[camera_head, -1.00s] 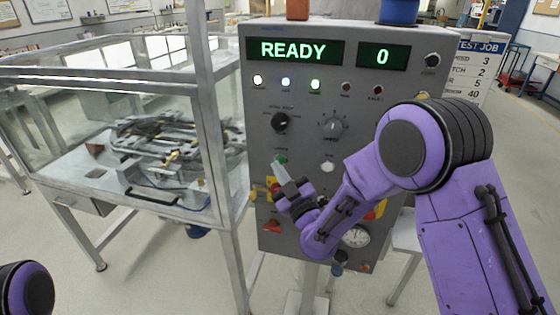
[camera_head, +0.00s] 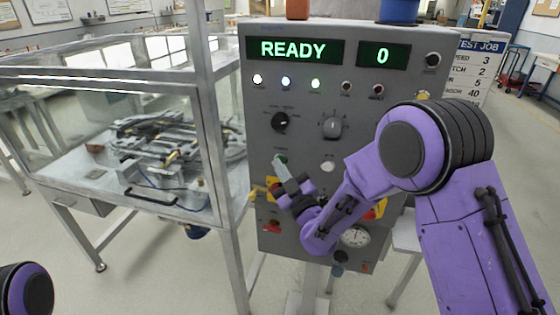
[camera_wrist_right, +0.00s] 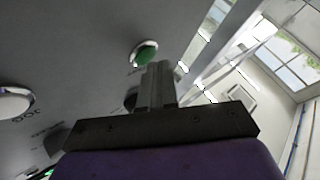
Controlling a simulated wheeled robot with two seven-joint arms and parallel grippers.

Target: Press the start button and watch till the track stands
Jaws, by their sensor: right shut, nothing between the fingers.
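The grey control panel (camera_head: 350,110) stands upright before me. Its display (camera_head: 295,50) reads READY and its counter (camera_head: 382,56) reads 0. The green button (camera_head: 281,159) is on its left side; it also shows in the right wrist view (camera_wrist_right: 146,54). My right gripper (camera_head: 278,162) is shut and empty. Its tips are at the green button's lower edge in the head view; in the wrist view they lie just below it, and I cannot tell if they touch. The track (camera_head: 165,140) sits inside the clear enclosure (camera_head: 120,60). My left gripper is not in view.
A white button (camera_head: 328,167), dark knobs (camera_head: 333,127) and a round gauge (camera_head: 355,236) are on the panel close to my right arm. A metal post (camera_head: 206,110) of the enclosure stands left of the panel. A sign board (camera_head: 478,62) is at the right.

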